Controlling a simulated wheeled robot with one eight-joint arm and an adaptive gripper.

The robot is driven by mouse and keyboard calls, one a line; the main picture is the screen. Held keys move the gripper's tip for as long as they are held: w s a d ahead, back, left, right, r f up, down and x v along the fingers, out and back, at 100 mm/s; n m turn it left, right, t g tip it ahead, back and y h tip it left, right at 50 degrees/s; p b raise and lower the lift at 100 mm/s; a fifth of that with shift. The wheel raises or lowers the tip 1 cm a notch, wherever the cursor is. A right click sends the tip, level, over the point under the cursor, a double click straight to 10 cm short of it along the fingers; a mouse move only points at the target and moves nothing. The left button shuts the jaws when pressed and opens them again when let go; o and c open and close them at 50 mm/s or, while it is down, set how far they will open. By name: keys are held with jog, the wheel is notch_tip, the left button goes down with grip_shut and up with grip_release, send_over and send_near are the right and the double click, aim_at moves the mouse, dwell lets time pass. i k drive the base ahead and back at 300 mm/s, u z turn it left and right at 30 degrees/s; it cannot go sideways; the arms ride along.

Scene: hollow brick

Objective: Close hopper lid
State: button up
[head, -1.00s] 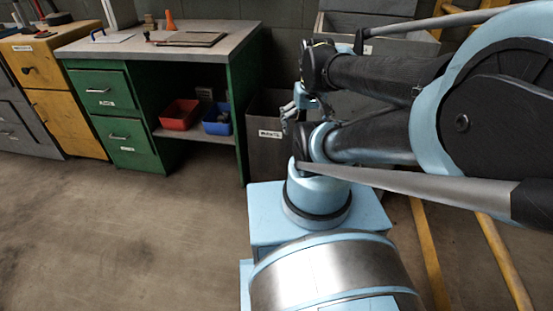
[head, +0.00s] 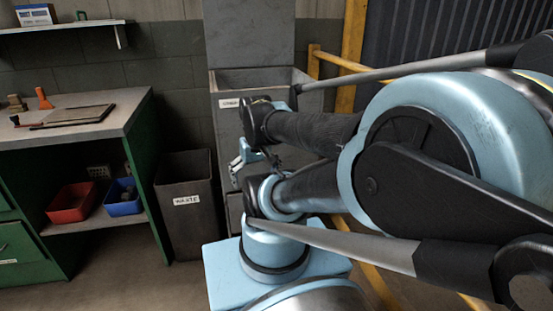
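A grey metal hopper (head: 222,118) with a white label stands at the back middle of the head view. Its lid (head: 249,35) is raised upright against the wall behind, so the hopper is open at the top. My arm hides the hopper's right and lower parts. My gripper (head: 238,166) is low in front of the hopper's lower left side, apart from the lid. It is small and partly behind my arm, so I cannot tell whether its fingers are open or shut.
A grey waste bin (head: 188,225) stands left of the hopper. Further left is a green workbench (head: 135,97) with a red bin (head: 71,203) and a blue bin (head: 124,198) on its shelf. Yellow rails (head: 335,62) stand right of the hopper. A wall shelf (head: 70,26) is upper left.

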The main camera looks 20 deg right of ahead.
aim_at(238, 33)
jog(key=z, duration=0.25)
jog(key=k, duration=1.2)
jog(key=u, duration=0.6)
jog(key=i, duration=2.3)
jog(key=z, duration=0.65)
